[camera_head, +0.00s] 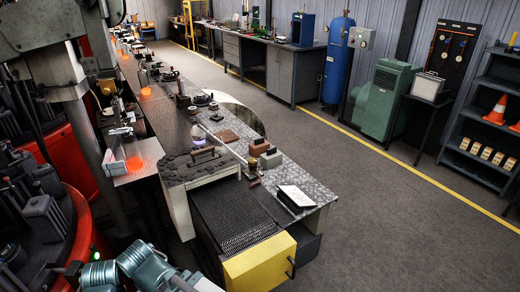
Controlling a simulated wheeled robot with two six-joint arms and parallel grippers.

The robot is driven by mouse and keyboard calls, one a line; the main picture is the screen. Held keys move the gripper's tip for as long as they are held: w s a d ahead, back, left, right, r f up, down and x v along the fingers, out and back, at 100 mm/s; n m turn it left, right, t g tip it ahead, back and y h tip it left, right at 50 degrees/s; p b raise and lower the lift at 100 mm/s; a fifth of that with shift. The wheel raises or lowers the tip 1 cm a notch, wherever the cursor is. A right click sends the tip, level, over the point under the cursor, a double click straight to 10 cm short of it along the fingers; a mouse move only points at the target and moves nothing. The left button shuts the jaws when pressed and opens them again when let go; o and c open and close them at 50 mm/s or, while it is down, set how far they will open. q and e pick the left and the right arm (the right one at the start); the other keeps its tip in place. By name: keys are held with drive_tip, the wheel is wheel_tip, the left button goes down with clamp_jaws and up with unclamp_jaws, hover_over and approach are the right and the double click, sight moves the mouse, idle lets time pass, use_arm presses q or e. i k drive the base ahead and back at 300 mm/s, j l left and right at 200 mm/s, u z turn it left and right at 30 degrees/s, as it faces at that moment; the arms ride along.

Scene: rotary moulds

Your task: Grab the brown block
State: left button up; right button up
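A small brown block (259,147) with a dark handle-like top stands on the long workbench (309,219), near its right edge. A similar grey block (271,159) stands just in front of it. A flat brown piece (228,136) lies farther back and to the left on the same bench. Teal and grey links of my own arm show at the bottom left, well short of the block. I cannot make out any gripper fingers in this view.
A white-topped box (296,197) lies nearer on the bench. A yellow-fronted unit (259,264) is at the near end. Red rotary machinery (57,234) fills the left. Floor right of the bench is clear.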

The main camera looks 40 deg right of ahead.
sight(260, 145)
drive_tip(key=k, duration=0.3)
drive_tip(key=k+z, duration=0.3)
drive_tip(key=l+z, duration=0.1)
drive_tip(key=z, duration=0.8)
drive_tip(key=i+l, duration=0.7)
drive_tip(key=l, duration=0.25)
drive_tip(key=i+l, duration=0.35)
drive_tip(key=l, duration=0.1)
